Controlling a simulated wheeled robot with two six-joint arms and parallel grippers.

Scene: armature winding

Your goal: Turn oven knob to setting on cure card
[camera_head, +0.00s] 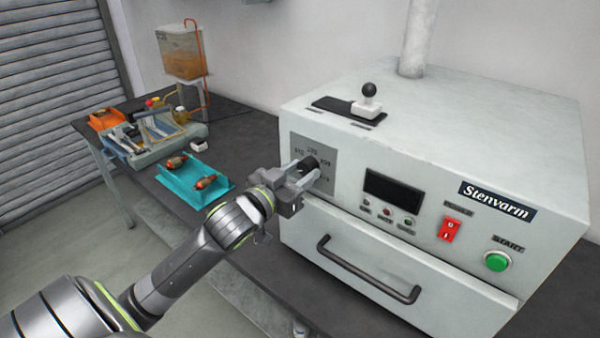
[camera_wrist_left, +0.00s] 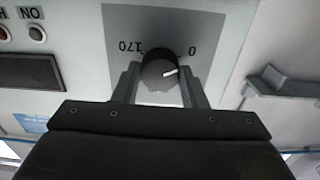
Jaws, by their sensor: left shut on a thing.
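The oven (camera_head: 450,150) is a large pale box labelled Stenvarm. Its black round knob (camera_head: 308,164) sits on a grey dial panel (camera_head: 327,152) with printed numbers on the front left. My left gripper (camera_head: 302,174) is shut on the knob, one finger on each side. In the left wrist view, the knob (camera_wrist_left: 160,72) with its white pointer mark shows between the fingers (camera_wrist_left: 160,85). The picture there is upside down, with "170" and "0" readable on the panel. The pointer aims to the right and slightly up, below the "0". No cure card can be made out. My right gripper is not in view.
The oven front has a dark display (camera_head: 393,190), a red switch (camera_head: 449,229), a green start button (camera_head: 497,261) and a drawer handle (camera_head: 367,270). A teal tray (camera_head: 190,190) with armatures, a tool tray and an orange bin (camera_head: 106,119) stand on the bench at left.

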